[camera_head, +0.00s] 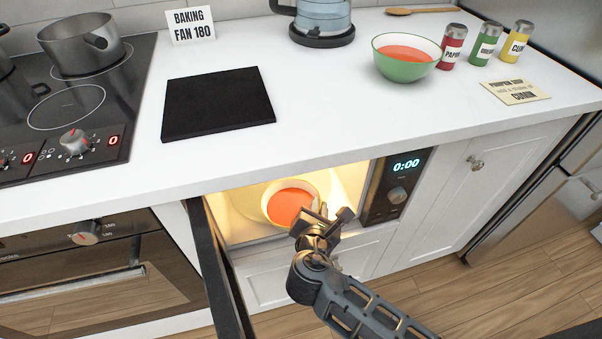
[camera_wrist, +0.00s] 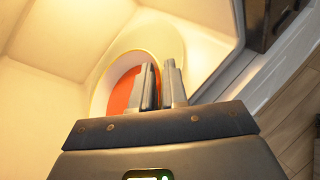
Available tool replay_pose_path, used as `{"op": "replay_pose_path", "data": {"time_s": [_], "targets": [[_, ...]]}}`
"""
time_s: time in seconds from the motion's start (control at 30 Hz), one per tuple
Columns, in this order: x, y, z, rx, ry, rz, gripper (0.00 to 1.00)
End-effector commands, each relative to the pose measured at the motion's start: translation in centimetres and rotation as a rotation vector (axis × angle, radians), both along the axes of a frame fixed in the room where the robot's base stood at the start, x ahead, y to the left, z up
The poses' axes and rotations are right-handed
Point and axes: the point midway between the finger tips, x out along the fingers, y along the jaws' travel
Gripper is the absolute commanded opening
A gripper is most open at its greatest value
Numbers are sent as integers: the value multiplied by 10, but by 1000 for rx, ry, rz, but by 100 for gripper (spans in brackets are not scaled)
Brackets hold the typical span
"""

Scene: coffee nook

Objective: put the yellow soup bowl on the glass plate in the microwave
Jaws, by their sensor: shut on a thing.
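The yellow soup bowl (camera_head: 267,208) holds orange soup and is inside the lit, open microwave (camera_head: 234,229). My gripper (camera_head: 318,209) reaches in from the front and is shut on the bowl's right rim. In the wrist view the fingers (camera_wrist: 160,72) pinch the rim of the bowl (camera_wrist: 101,88), with one finger over the soup. A pale round edge, likely the glass plate (camera_wrist: 172,38), shows beside the bowl. I cannot tell whether the bowl touches it.
The microwave's open door (camera_head: 219,270) stands at the left of the opening, and its control panel (camera_head: 397,186) is at the right. A green bowl (camera_head: 406,69) of soup, spice jars (camera_head: 453,46) and a black mat (camera_head: 217,102) are on the counter above.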

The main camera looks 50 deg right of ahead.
Motion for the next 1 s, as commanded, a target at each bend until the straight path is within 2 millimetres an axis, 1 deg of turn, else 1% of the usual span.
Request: {"op": "replay_pose_path", "data": {"time_s": [0.03, 0.2, 0.3, 0.4, 0.5, 0.73, 0.93, 0.97, 1.0], "targets": [[12, -7, -2, -1, -7, -2, 0], [44, -29, -2, 0, -8, -2, 0], [61, -41, -1, -1, -7, -2, 0], [74, -50, -1, -2, -6, -2, 0], [81, -54, 0, -1, -4, 0, 0], [91, -61, 0, -1, -4, -1, 0], [117, -78, -2, -1, -7, -1, 0], [119, -80, -4, -1, -7, 0, 0], [117, -78, -11, 0, -4, 1, 0]]}}
